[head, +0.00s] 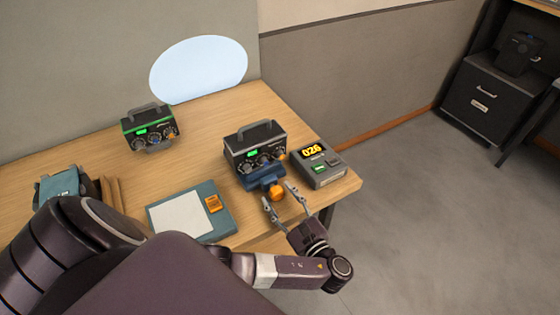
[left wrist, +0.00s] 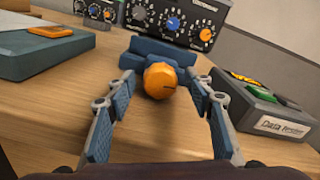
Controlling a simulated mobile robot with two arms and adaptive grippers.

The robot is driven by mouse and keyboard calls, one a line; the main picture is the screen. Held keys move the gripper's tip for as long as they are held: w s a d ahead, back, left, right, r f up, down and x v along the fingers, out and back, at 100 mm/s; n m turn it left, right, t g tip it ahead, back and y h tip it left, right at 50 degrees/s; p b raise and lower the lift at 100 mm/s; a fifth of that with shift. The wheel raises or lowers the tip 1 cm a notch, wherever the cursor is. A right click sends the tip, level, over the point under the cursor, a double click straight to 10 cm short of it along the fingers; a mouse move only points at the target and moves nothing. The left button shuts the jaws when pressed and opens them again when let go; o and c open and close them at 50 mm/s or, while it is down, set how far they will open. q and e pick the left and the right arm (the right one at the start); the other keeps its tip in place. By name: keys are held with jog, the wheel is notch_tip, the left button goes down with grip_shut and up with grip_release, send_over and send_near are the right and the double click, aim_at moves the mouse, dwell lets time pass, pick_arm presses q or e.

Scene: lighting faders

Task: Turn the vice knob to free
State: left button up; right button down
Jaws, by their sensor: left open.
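The blue vice (head: 258,177) stands near the table's front edge, before a grey instrument box. Its orange knob (head: 277,193) faces my left gripper (head: 280,194). In the left wrist view the knob (left wrist: 160,80) shows a dark pointer line toward its right side, with the blue vice body (left wrist: 165,57) behind it. My left gripper (left wrist: 160,115) is open, its fingers spread to the left and right of the knob. I cannot tell whether a finger touches it. My right gripper is not in view.
The instrument box (head: 255,147) stands behind the vice. A grey device (head: 318,165) with a lit "026" display is close on the right. A blue-edged board (head: 222,222) with an orange item lies left. Another instrument box (head: 150,129) is farther back; bare tabletop (head: 205,135) lies between the boxes.

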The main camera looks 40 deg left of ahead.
pick_arm(q)
jog(key=shift+d, duration=0.1)
jog(key=v, duration=1.1)
jog(key=shift+s+d, duration=0.15)
jog(key=shift+d, duration=0.25)
